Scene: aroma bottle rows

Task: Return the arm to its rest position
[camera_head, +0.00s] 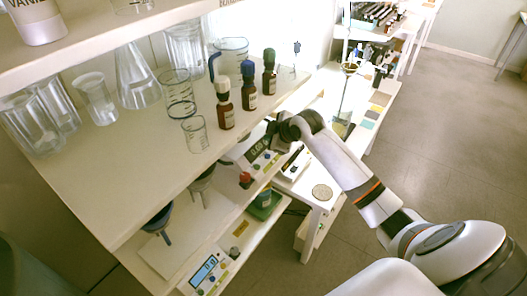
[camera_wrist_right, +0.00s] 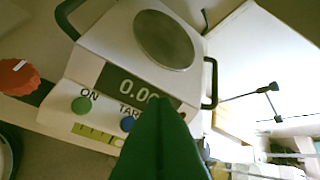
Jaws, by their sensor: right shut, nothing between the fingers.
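My right arm (camera_head: 350,175) reaches in from the lower right of the head view, over the edge of the shelving. Its gripper (camera_head: 272,134) is close to the shelf edge, by a white digital scale (camera_head: 251,157). In the right wrist view the green fingers of the gripper (camera_wrist_right: 165,125) are together with nothing between them. They stand in front of the scale (camera_wrist_right: 105,55) and hide part of its display and buttons. I cannot tell whether they touch it. My left gripper is not in view.
Amber bottles with white (camera_head: 225,105), blue (camera_head: 249,85) and dark (camera_head: 269,73) caps stand in a row on the shelf (camera_head: 140,190) near the arm. Glassware, including a beaker (camera_head: 195,134), stands left of them. A red knob (camera_wrist_right: 18,77) is beside the scale. Open floor (camera_head: 440,130) lies right.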

